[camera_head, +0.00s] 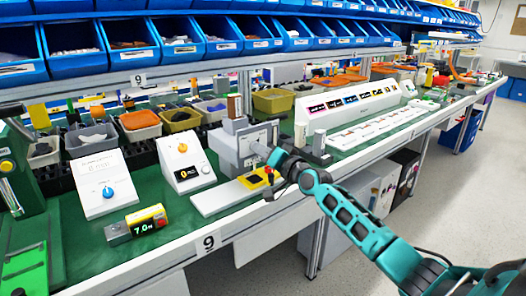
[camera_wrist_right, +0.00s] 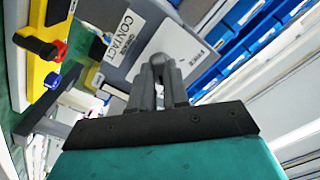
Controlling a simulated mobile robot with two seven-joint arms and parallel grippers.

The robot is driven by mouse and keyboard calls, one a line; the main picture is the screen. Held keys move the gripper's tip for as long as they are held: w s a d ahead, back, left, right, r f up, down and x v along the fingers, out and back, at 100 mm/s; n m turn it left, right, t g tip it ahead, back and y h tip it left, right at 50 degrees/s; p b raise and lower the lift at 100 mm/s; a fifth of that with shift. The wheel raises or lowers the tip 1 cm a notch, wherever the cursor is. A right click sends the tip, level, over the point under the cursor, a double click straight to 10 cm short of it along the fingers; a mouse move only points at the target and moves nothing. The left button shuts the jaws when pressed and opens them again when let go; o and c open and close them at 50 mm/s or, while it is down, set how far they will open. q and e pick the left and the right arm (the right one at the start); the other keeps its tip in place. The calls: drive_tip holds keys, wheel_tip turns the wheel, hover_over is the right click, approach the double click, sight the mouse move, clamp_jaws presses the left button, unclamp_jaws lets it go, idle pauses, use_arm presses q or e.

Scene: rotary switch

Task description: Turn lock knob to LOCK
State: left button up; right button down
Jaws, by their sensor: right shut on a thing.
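A grey box (camera_head: 228,147) stands on the green bench top, near the middle of the head view. In the right wrist view its grey face (camera_wrist_right: 150,22) carries a white label reading CONTACT. My right gripper (camera_head: 272,158) reaches the box's front from the right. In the right wrist view its fingers (camera_wrist_right: 160,78) are closed around a grey rounded knob (camera_wrist_right: 161,60) on that face. The fingers hide much of the knob, and I cannot read a LOCK mark or tell the knob's angle. My left gripper is not in view.
Left of the box are a white box with an orange knob (camera_head: 183,147) and one with a blue knob (camera_head: 108,192). A yellow block (camera_head: 254,178) lies just in front. A long white console (camera_head: 350,108) stands right. Blue bins (camera_head: 130,42) hang above.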

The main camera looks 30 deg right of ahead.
drive_tip(key=shift+m, duration=0.3)
drive_tip(key=c, duration=1.1)
unclamp_jaws()
drive_tip(key=s, duration=0.4)
drive_tip(key=s+p, duration=0.1)
drive_tip(key=s, duration=0.3)
drive_tip(key=s+d+p, duration=0.1)
drive_tip(key=s, duration=0.4)
